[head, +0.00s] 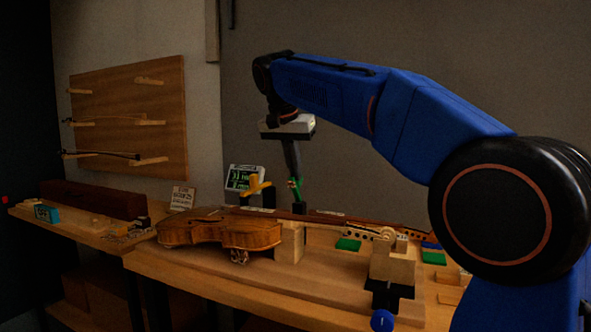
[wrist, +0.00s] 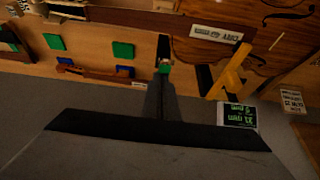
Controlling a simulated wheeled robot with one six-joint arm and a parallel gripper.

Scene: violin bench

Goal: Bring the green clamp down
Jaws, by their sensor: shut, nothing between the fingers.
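The green clamp (head: 296,187) stands upright by the violin's neck, with a dark part below its green top. In the wrist view its green top (wrist: 164,67) shows right at the end of my fingers. My gripper (head: 295,176) points down from above, its fingers shut together with nothing between them. The fingertips are at the green top; I cannot tell whether they touch it. The violin (head: 220,233) lies on the bench, its body to the left. My fingers partly hide the clamp in the wrist view.
A yellow clamp (head: 254,188) stands just left of the green one and shows in the wrist view (wrist: 230,73). A small display (head: 242,178) stands behind. Green pads (head: 348,244) and wooden blocks (head: 289,243) lie around the neck.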

